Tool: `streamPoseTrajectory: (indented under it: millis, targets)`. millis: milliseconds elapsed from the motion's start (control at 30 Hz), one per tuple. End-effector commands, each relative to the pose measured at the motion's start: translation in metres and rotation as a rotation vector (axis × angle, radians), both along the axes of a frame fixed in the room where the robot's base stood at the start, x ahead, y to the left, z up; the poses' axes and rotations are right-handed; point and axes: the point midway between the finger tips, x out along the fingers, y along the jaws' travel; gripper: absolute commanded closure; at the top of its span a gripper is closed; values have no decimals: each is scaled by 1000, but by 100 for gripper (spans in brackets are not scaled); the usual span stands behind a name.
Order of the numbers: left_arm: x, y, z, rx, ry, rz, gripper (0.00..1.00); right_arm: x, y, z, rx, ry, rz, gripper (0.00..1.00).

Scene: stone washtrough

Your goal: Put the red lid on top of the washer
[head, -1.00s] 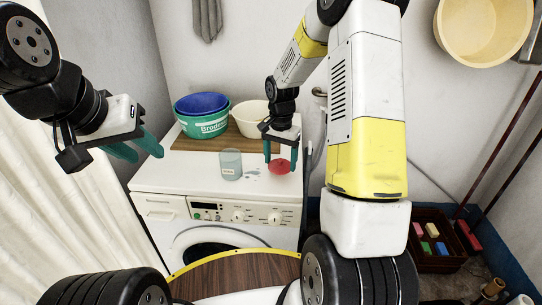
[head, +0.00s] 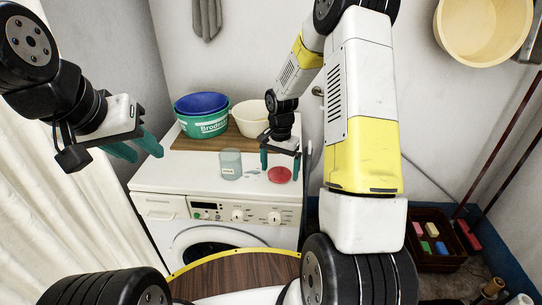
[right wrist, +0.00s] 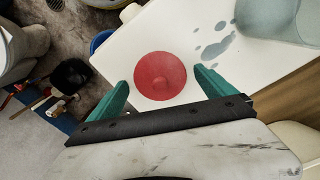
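My left gripper (head: 149,155) is open and empty in the air to the left of the washer.
A glass jar (head: 231,165) stands left of the lid, with wet patches (head: 250,171) between. Behind, a wooden board (head: 185,144) bears a green basin (head: 203,127) with a blue one (head: 200,103), and a cream bowl (head: 250,118). A dark crate (head: 436,262) is on the floor at right.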

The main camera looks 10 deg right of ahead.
Motion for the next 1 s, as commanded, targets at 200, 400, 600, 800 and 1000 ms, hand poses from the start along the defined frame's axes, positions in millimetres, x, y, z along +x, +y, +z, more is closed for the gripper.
streamPoseTrajectory:
  millis: [200, 400, 600, 800, 1000]
  targets:
    - [0, 0, 0, 0, 0, 0, 64, 0, 0, 6, -1, -1, 0, 6]
    - [0, 0, 0, 0, 0, 0, 64, 1, 0, 41, -1, -6, 0, 6]
    - [0, 0, 0, 0, 0, 0, 64, 1, 0, 85, -2, -5, 0, 6]
    - [0, 0, 0, 0, 0, 0, 64, 1, 0, 114, -1, -3, 0, 6]
    - [0, 0, 0, 0, 0, 0, 64, -7, 1, 137, 3, -22, 25, 6]
